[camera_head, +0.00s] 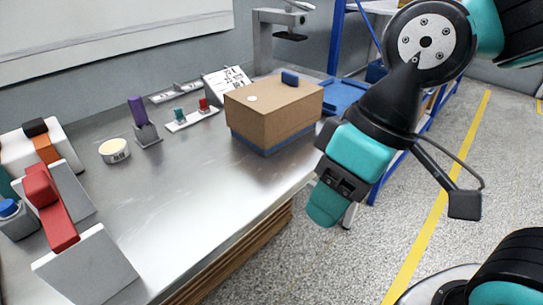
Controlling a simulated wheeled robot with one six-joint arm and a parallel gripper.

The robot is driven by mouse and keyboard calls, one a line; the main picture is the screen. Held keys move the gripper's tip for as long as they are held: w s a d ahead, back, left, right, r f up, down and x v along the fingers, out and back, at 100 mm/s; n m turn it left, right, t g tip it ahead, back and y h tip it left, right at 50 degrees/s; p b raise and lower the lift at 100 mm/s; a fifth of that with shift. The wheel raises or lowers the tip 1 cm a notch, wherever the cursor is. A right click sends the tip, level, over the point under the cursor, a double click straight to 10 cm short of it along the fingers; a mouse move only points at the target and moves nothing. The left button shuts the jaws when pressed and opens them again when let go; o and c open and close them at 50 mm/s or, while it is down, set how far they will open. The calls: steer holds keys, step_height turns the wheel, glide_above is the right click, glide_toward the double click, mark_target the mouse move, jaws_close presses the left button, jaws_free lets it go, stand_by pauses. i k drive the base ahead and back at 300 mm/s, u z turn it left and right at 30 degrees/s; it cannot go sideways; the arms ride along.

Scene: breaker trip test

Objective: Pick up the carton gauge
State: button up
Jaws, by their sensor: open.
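A brown carton (270,112) sits on the steel bench toward its right end, with a blue band around its foot. A small blue block (290,78) stands on its top near the back, and a pale round disc (252,98) lies on its top at the left. The blue block looks most like the carton gauge, but no label confirms it. My gripper (332,185), teal and black, hangs right of and in front of the carton, past the bench edge. It is open and apart from the carton; nothing shows in it.
Left on the bench (190,190) stand a red-handled fixture (50,205), a round tub (114,150), a purple piece in a grey holder (138,112) and a strip with green and red pieces (192,117). A grey stand (264,45) rises behind the carton. The bench's front middle is clear.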

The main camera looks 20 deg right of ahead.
mark_target(89, 268)
steer(key=u, duration=0.05)
steer(key=k, duration=0.5)
steer(key=z, duration=1.7)
steer(key=i, duration=0.9)
steer(key=u, duration=2.15)
